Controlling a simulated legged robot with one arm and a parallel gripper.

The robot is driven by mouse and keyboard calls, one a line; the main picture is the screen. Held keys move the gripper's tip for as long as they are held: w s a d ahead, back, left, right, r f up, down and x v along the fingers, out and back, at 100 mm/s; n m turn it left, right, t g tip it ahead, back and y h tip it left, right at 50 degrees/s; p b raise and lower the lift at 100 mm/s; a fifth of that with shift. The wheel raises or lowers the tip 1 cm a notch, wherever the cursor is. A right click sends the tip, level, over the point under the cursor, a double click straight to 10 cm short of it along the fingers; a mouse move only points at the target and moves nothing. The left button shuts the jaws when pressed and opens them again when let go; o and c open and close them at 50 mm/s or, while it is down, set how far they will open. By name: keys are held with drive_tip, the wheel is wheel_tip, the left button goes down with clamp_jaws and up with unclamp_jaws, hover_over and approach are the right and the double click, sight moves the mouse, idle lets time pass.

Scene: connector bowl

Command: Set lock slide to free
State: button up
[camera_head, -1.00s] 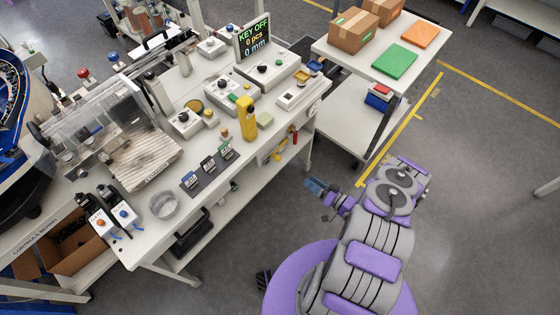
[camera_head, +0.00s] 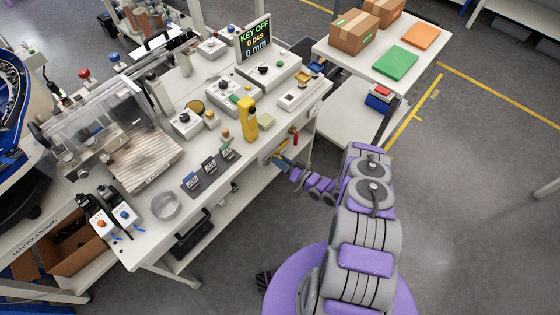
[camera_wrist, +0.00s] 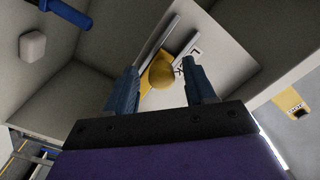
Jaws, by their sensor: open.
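In the wrist view my gripper (camera_wrist: 165,88) is open, with one blue finger on each side of the knob. I cannot tell whether either finger touches it. In the head view my gripper (camera_head: 280,160) is at the bench's front face, below the yellow handheld device, and covers most of the lock slide.
A blue handle (camera_wrist: 66,12) and a pale rounded block (camera_wrist: 33,45) are near the gripper in the wrist view. A red-handled part (camera_head: 295,138) is just right of my gripper on the bench front. The screen (camera_head: 255,38) reads KEY OFF. Floor to the right is clear.

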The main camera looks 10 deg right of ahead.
drive_tip(key=shift+w+a, duration=0.25)
drive_tip(key=shift+w, duration=0.05)
clamp_jaws()
idle(0.4)
